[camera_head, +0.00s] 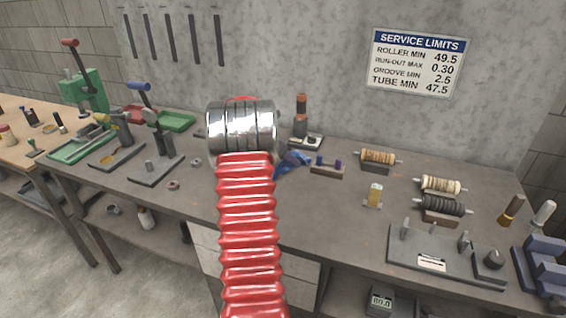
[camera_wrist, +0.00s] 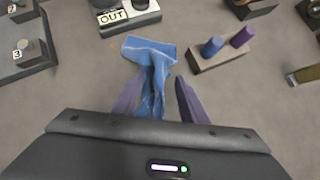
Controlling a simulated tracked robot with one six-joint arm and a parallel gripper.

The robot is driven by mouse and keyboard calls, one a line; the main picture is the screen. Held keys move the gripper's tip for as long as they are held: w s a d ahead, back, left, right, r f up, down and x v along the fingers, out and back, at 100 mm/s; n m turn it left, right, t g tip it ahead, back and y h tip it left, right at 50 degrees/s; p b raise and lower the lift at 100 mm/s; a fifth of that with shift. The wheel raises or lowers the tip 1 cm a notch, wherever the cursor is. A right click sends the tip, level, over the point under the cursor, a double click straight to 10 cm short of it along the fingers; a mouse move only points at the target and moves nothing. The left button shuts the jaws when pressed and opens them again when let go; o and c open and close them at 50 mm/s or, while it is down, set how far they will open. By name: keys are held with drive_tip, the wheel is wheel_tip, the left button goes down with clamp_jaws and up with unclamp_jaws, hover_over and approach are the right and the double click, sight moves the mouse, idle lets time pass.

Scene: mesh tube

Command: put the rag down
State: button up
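The blue rag (camera_wrist: 150,52) is in the middle of the wrist view, its far end spread flat on the grey bench top and its near part bunched and creased. My gripper (camera_wrist: 162,78) has its two purple-grey fingers on either side of the bunched part. The fingers stand apart, and a strip of bench shows between the rag and the right finger. Whether the left finger touches the rag is unclear. In the head view the rag (camera_head: 293,160) shows as a small blue patch beside my red arm, which hides my gripper there.
A block with two pegs (camera_wrist: 224,50) stands close right of the rag. A stand marked OUT (camera_wrist: 128,16) is just behind it. A numbered fixture (camera_wrist: 30,48) is at left. In the head view, spools (camera_head: 380,158) and a fixture plate (camera_head: 440,258) occupy the bench's right side.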

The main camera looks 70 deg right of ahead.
drive_tip(key=shift+s+a+r, duration=0.1)
drive_tip(key=shift+s+r, duration=0.1)
drive_tip(key=shift+r, duration=0.3)
drive_tip(key=shift+s+r, duration=0.15)
drive_tip(key=shift+r, duration=0.3)
wheel_tip(320, 180, up, 7)
drive_tip(key=s, duration=0.3)
drive_tip(key=shift+a, duration=0.4)
drive_tip(key=shift+c, duration=0.3)
drive_tip(key=shift+w+d+f, duration=0.1)
drive_tip(key=shift+w, duration=0.1)
drive_tip(key=c, duration=0.3)
drive_tip(key=shift+w+d+f+b, duration=0.2)
drive_tip(key=shift+w+d+b, duration=0.05)
drive_tip(key=shift+w+b, duration=0.35)
drive_tip(key=shift+c, duration=1.4)
drive_tip(key=shift+w+d+f, duration=0.25)
drive_tip(key=shift+w+f, duration=0.25)
drive_tip(key=shift+f, duration=0.1)
drive_tip(key=shift+w+d+f, duration=0.25)
drive_tip(key=shift+w+f, duration=0.25)
drive_tip(key=shift+f, duration=0.05)
clamp_jaws()
drive_tip(key=shift+f, duration=0.65)
